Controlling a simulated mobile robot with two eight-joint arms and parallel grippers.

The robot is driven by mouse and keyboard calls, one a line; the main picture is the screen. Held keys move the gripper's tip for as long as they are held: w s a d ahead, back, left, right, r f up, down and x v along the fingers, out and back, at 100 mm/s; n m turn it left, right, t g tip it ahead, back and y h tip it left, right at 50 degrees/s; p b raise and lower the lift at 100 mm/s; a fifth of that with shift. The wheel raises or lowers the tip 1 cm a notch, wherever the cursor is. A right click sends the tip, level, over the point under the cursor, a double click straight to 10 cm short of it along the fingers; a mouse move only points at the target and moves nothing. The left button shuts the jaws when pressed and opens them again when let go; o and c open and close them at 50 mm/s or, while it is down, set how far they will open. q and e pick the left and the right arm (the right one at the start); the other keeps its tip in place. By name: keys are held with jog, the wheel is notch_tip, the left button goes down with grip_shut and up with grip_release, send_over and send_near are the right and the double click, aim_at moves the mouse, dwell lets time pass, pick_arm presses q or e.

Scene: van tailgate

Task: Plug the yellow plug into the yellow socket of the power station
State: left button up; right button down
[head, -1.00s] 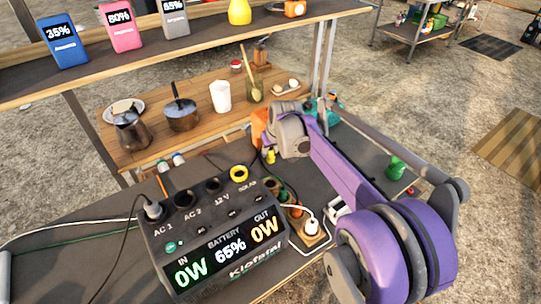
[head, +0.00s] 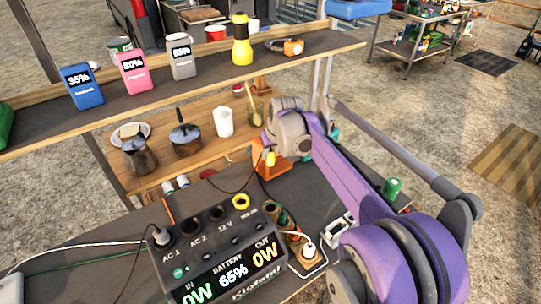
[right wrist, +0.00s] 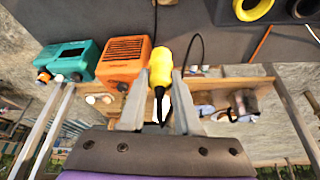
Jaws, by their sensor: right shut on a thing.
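The power station (head: 215,290) stands on the dark tabletop, its display reading 65%. Its yellow-ringed socket (head: 241,202) is at the right end of the top row and looks empty. The socket's yellow ring also shows at the top of the right wrist view (right wrist: 252,8). My right gripper (right wrist: 158,88) is shut on the yellow plug (right wrist: 160,66), whose dark cable loops away. In the head view the plug (head: 270,158) is above and right of the socket, apart from it. My left gripper is not in view.
A white plug (head: 310,250) is in a strip right of the station. An orange box (head: 276,170) is behind the gripper, with a teal device (right wrist: 70,60) beside it. A shelf (head: 200,78) crosses behind.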

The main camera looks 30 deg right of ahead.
jog(key=shift+r, duration=0.5)
jog(key=shift+f, duration=0.15)
jog(key=shift+s+a, duration=0.1)
jog(key=shift+a, duration=0.1)
jog(key=s+a, duration=0.4)
jog(key=a, duration=0.8)
jog(key=shift+a, duration=0.2)
